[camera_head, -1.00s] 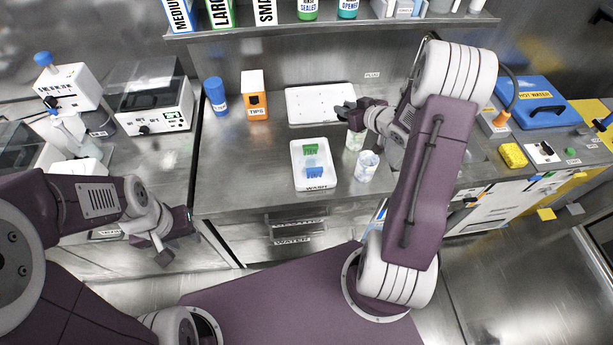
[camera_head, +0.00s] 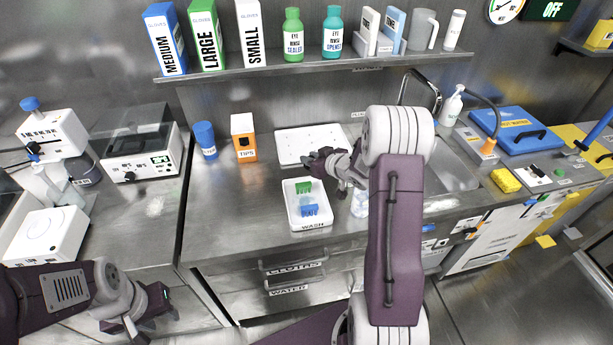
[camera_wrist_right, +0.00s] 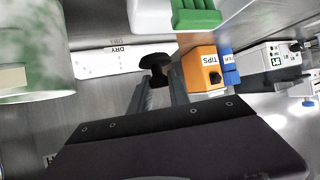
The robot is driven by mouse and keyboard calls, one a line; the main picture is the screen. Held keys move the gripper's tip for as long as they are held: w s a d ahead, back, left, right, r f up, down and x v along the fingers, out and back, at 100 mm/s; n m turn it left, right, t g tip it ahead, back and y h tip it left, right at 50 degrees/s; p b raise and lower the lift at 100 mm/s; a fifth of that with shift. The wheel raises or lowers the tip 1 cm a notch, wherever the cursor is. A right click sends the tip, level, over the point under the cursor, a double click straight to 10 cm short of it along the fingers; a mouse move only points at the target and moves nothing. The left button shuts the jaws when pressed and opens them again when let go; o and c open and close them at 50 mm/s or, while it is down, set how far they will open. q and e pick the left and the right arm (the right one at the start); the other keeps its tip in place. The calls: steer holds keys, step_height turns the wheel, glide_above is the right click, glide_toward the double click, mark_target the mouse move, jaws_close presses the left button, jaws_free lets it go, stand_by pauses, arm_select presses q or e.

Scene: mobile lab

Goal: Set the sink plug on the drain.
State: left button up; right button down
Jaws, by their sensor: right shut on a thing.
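My right gripper (camera_head: 314,160) is at the front edge of the white tray at the back of the counter. In the right wrist view its fingers (camera_wrist_right: 158,88) are shut on a small black piece, which looks like the sink plug (camera_wrist_right: 154,64). It is held at the fingertips. The steel sink basin (camera_head: 456,168) is to the right, partly behind my right arm. The drain is not visible. My left gripper (camera_head: 146,322) is at the lower left, away from the sink, and appears open and empty.
A wash tray (camera_head: 294,216) with green and blue racks stands below my right gripper. An orange tips box (camera_head: 243,138) and a blue bottle (camera_head: 205,140) stand left. A faucet (camera_head: 424,88) and soap bottle (camera_head: 451,108) stand behind the sink.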

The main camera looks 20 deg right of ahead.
steer(key=shift+w+a+f, duration=0.8)
steer(key=shift+w, duration=0.15)
step_height(320, 180, down, 4)
steer(key=shift+r+b, duration=0.1)
steer(key=shift+b, duration=0.55)
steer(key=shift+f, duration=0.2)
steer(key=c, duration=1.2)
jaws_free()
steer(key=shift+c, duration=0.2)
steer(key=shift+r, duration=0.1)
